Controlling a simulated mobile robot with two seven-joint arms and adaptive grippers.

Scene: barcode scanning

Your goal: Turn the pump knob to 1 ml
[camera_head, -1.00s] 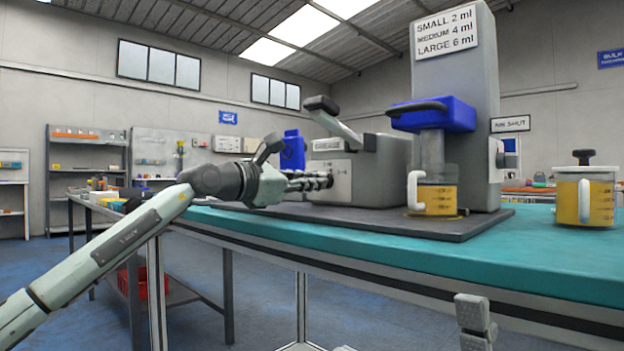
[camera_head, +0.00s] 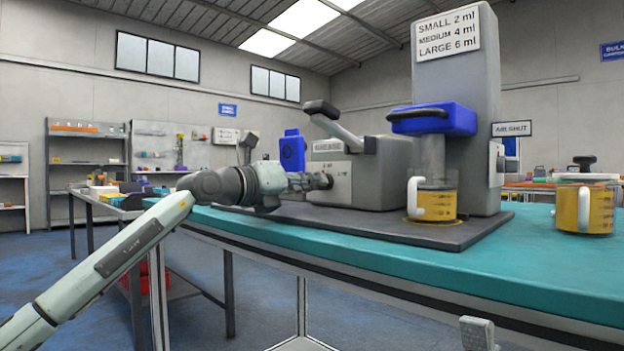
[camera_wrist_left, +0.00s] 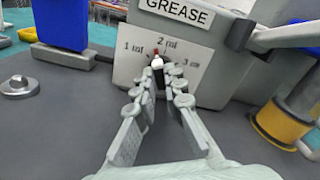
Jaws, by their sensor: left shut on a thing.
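The grease pump (camera_head: 372,172) is a grey box on a dark plate, with a lever on top. The wrist view shows its white dial plate (camera_wrist_left: 140,62) marked 1, 2 and 3 ml, under the GREASE label. The small knob (camera_wrist_left: 157,62), with a white and red pointer, points up near the 2 ml mark. My left gripper (camera_head: 325,181) reaches the pump's front face. Its fingers (camera_wrist_left: 160,82) are shut on the knob, one on each side, hiding its lower part. A grey part, seemingly of my right gripper (camera_head: 478,333), shows at the bottom edge; its jaws cannot be made out.
A blue-topped dispenser (camera_head: 432,118) with a yellow-filled jug (camera_head: 436,204) stands right of the pump. Another jug (camera_head: 585,208) stands on the teal table (camera_head: 480,262) at right. A round metal piece (camera_wrist_left: 18,86) lies on the plate at left.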

